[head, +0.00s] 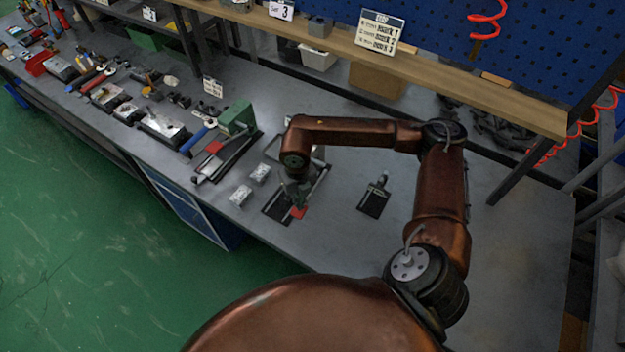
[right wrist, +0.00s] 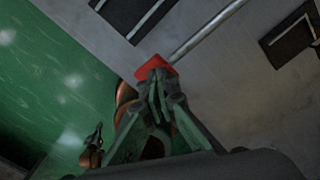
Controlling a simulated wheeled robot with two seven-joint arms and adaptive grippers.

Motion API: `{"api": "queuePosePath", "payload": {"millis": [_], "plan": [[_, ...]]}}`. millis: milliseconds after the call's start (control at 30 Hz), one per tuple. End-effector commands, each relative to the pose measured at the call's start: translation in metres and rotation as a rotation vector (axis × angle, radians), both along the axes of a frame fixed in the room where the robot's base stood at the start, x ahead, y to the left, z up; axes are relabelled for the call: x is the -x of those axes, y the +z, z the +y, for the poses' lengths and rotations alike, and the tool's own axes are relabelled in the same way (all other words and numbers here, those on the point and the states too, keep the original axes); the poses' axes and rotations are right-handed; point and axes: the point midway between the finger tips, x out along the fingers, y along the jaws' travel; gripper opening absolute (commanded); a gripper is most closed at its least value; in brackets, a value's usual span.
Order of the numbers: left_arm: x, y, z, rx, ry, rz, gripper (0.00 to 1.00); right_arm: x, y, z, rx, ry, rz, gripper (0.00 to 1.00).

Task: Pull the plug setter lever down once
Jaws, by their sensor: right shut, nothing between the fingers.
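A lever with a red grip (head: 299,212) and a metal rod (right wrist: 205,32) belongs to a bench device with a dark base plate (head: 277,207), taken to be the plug setter. My arm hides most of this device in the head view. My right gripper (head: 297,200) is shut and empty, pointing down at the red grip. In the right wrist view the closed fingertips (right wrist: 156,84) overlap the near side of the red grip (right wrist: 157,67); I cannot tell whether they touch. My left gripper is not in view.
A green press (head: 237,118) with a blue handle (head: 197,141) stands to the left. Two small metal blocks (head: 241,195) lie between the devices. A small dark fixture (head: 374,197) stands to the right. A wooden shelf (head: 440,66) runs above the bench's back. The bench's front right is clear.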

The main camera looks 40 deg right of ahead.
Motion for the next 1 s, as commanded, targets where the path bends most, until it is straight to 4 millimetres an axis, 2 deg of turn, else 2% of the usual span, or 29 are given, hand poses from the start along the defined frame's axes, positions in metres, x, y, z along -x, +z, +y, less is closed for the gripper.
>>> {"api": "queuePosePath", "payload": {"millis": [100, 1000], "plan": [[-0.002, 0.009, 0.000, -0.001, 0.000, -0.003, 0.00, -0.001, 0.015, -0.001, 0.002, -0.002, -0.003, 0.00], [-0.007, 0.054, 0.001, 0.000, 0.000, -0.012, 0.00, 0.000, 0.101, 0.000, 0.000, 0.000, -0.002, 0.00]]}}
